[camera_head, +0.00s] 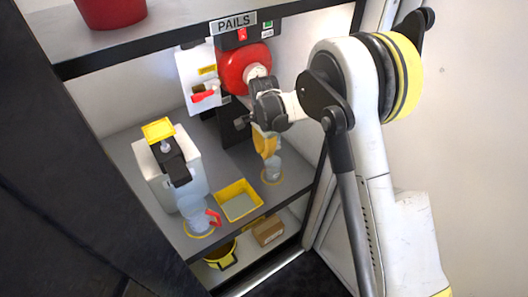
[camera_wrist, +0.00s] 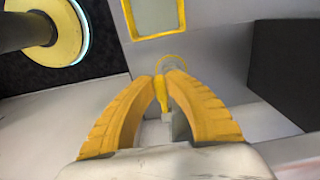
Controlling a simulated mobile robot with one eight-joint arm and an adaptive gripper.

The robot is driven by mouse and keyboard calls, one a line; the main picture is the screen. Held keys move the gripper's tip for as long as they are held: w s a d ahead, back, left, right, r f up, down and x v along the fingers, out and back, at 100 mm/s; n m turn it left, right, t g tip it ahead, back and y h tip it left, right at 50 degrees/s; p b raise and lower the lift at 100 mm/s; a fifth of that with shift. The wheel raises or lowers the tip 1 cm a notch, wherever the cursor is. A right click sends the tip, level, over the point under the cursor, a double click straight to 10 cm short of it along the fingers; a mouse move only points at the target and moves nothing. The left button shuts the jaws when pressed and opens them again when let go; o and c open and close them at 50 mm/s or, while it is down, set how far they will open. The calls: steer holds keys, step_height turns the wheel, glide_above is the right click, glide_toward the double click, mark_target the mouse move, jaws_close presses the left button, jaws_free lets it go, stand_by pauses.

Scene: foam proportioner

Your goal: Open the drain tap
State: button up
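No label marks the drain tap, so I cannot tell for certain which part it is. A red-handled tap (camera_head: 206,94) shows on the white unit at the back wall. Another red handle (camera_head: 213,218) is low beside a clear vessel at the shelf's front. My gripper (camera_head: 265,150) points down, right of and below the back tap, apart from both red handles. In the wrist view its yellow fingers (camera_wrist: 165,78) converge with their tips nearly together. I see nothing clearly held. Neither red handle shows clearly in the wrist view.
A clear cup (camera_head: 272,170) stands on a yellow ring below my gripper. A yellow tray (camera_head: 238,212) lies on the shelf; it also shows in the wrist view (camera_wrist: 134,36). A white jug (camera_head: 158,175) stands left. A red round housing (camera_head: 236,70) is behind my wrist.

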steer(key=shift+f, duration=0.1)
jaws_close()
steer(key=shift+s+a+f+t+h+b, duration=0.1)
steer(key=shift+f+t+h+b, duration=0.75)
steer(key=shift+h, duration=0.35)
steer(key=shift+f+t+h+b, duration=0.45)
steer(key=shift+h+b, duration=0.15)
steer(key=shift+h, duration=0.1)
steer(key=d+f+t+h+b, duration=0.1)
steer(key=h, duration=0.1)
steer(key=w+d+f+t+h+b, duration=0.1)
steer(key=t+h, duration=0.1)
steer(key=h, duration=0.1)
steer(key=w+f+t+h+b, duration=0.1)
steer(key=t+h, duration=0.1)
steer(key=h, duration=0.1)
steer(key=shift+d+f, duration=0.2)
steer(key=shift+d, duration=0.2)
steer(key=shift+w+d+f+t+h, duration=0.1)
steer(key=shift+w+d+t+h, duration=0.1)
steer(key=shift+d+t+h, duration=0.3)
steer(key=shift+w+d+f+t+h, duration=0.1)
steer(key=shift+w+d+t+h, duration=0.05)
steer(key=shift+t+h, duration=0.55)
steer(key=shift+r, duration=0.1)
